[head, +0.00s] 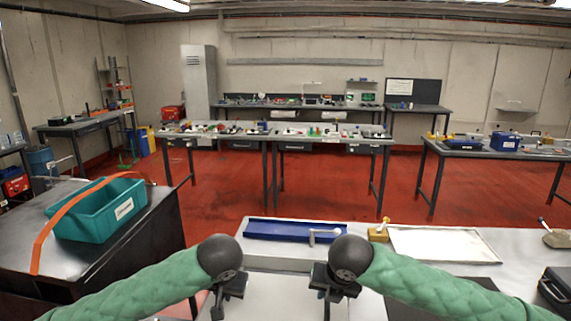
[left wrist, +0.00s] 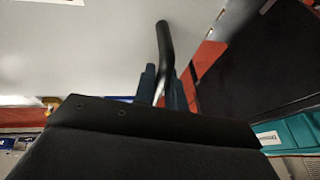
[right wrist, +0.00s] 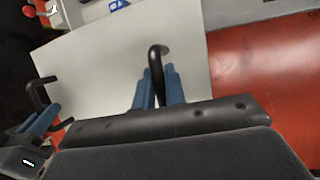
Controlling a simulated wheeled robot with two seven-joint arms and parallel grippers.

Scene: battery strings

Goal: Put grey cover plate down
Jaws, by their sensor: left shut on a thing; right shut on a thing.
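The grey cover plate (head: 275,298) is a flat light-grey sheet with black bar handles, low in front of me in the head view. It fills much of the left wrist view (left wrist: 80,50) and right wrist view (right wrist: 110,75). My left gripper (head: 222,308) is shut on one handle, which stands between its blue fingers in the left wrist view (left wrist: 165,45). My right gripper (head: 328,308) is shut on the other handle (right wrist: 156,60). My left gripper and its handle also show at the left of the right wrist view (right wrist: 40,122). The plate's underside is hidden.
Ahead is a grey bench with a blue tray (head: 295,232), a yellow block (head: 378,234) and a shallow white tray (head: 445,246). A teal crate (head: 95,215) stands on a black-topped table at left. A dark box (head: 556,288) is at the right edge.

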